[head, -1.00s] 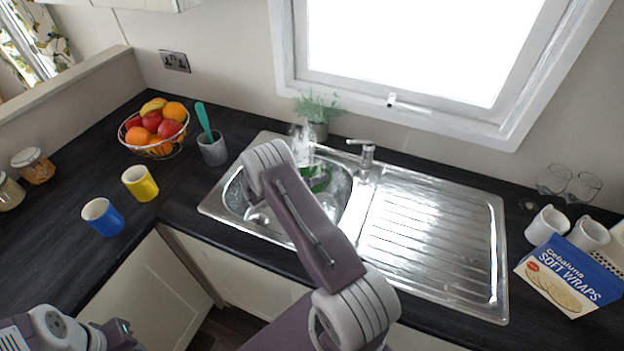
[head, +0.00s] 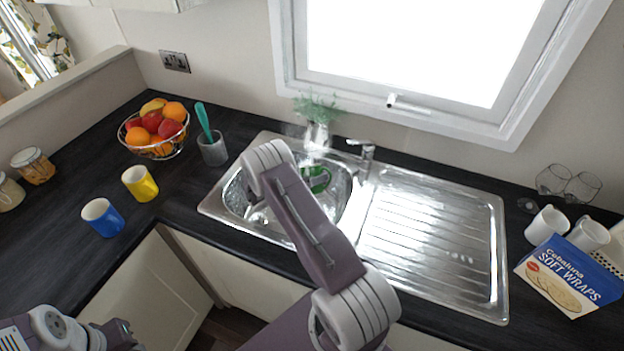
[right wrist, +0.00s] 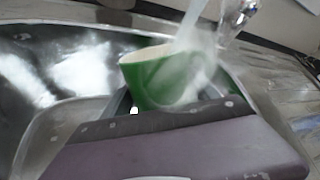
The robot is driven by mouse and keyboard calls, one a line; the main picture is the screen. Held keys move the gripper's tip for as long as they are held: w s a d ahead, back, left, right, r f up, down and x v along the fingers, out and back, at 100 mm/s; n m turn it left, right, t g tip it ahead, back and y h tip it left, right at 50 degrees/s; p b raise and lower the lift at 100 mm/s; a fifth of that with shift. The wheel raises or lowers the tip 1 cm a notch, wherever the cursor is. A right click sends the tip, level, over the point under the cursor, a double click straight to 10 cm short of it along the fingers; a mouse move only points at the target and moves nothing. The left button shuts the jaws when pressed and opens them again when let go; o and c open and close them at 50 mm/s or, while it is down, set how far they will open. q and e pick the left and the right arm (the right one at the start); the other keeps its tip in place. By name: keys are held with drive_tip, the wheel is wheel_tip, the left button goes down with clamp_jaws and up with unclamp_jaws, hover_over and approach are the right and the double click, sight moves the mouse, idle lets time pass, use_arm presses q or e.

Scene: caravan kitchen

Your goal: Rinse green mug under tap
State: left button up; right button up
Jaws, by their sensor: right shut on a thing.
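The green mug (head: 317,181) is in the sink basin (head: 236,197), partly hidden behind my right arm in the head view. In the right wrist view the green mug (right wrist: 150,82) has its pale rim up, with blurred running water at its right side. I cannot tell how much water goes inside. My right gripper (right wrist: 178,106) is shut on the mug; its fingers are largely hidden. The tap (head: 364,152) stands behind the basin. My left gripper (head: 124,334) is at the bottom left, away from the sink; its jaws are unclear.
A ribbed drainer (head: 430,235) right of the basin is clear. Blue (head: 103,217) and yellow (head: 140,183) mugs, a fruit basket (head: 156,136) and a utensil pot (head: 213,150) stand left. A wraps box (head: 566,277) and white mugs (head: 546,225) stand right. A plant (head: 317,110) is behind.

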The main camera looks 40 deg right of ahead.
idle(0.4)
drive_tip(key=a, duration=0.1)
drive_tip(key=s+a+p, duration=0.1)
drive_tip(key=a, duration=0.1)
drive_tip(key=shift+s+a+r, duration=0.1)
drive_tip(key=shift+s+a, duration=0.3)
drive_tip(key=shift+s+a+p, duration=0.2)
drive_tip(key=shift+s+a, duration=0.15)
drive_tip(key=shift+a, duration=0.3)
drive_tip(key=shift+s+a+p, duration=0.2)
drive_tip(key=shift+s+a, duration=0.15)
drive_tip(key=shift+a, duration=0.3)
drive_tip(key=shift+s+a+p, duration=0.2)
drive_tip(key=shift+s+a, duration=0.15)
drive_tip(key=shift+a, duration=0.3)
drive_tip(key=r+p, duration=0.1)
drive_tip(key=a+r+p, duration=0.1)
drive_tip(key=r+p, duration=0.1)
drive_tip(key=s+r+p, duration=0.1)
drive_tip(key=r, duration=0.1)
drive_tip(key=shift+a, duration=0.4)
drive_tip(key=shift+f, duration=0.1)
